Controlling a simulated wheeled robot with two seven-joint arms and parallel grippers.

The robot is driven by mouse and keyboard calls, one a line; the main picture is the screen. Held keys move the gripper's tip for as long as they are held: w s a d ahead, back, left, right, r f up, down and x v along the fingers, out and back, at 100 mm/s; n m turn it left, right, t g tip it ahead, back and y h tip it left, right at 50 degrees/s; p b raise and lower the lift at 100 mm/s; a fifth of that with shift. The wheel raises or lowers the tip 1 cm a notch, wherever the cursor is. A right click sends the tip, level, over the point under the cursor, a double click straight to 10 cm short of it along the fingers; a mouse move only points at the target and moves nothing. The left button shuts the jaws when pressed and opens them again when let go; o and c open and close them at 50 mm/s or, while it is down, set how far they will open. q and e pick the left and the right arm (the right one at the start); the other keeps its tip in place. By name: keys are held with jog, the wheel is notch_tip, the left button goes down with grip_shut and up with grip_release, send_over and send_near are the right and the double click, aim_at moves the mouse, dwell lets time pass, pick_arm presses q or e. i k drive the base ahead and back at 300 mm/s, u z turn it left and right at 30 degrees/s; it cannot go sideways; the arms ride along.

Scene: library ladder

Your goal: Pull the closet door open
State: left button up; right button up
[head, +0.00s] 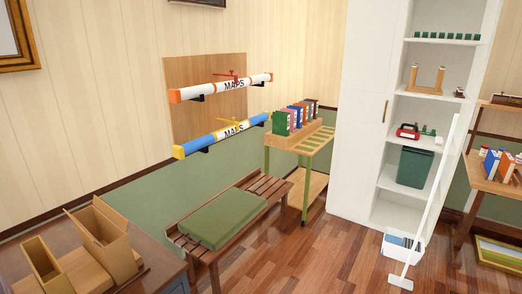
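The tall white closet (408,20) stands at the right. Its left half is covered by a white door (362,120), which looks shut flush with the front. A slim brass handle (386,111) stands upright near the door's right edge. The right half is open to view, with shelves holding small items. Neither of my grippers shows in this view, so their distance to the handle cannot be told.
A slim white pole-like piece (430,205) with a flat foot slants before the open shelves, beside a white bin (402,245). A slatted bench (215,247) with a green cushion (222,219) and a book stand (320,150) are left. Wooden floor (330,250) is clear in front.

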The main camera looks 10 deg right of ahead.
aim_at(374, 37)
jog(key=z, duration=1.1)
jog(key=i, duration=1.65)
jog(key=z, duration=0.25)
jog(key=i, duration=2.05)
jog(key=u, duration=0.35)
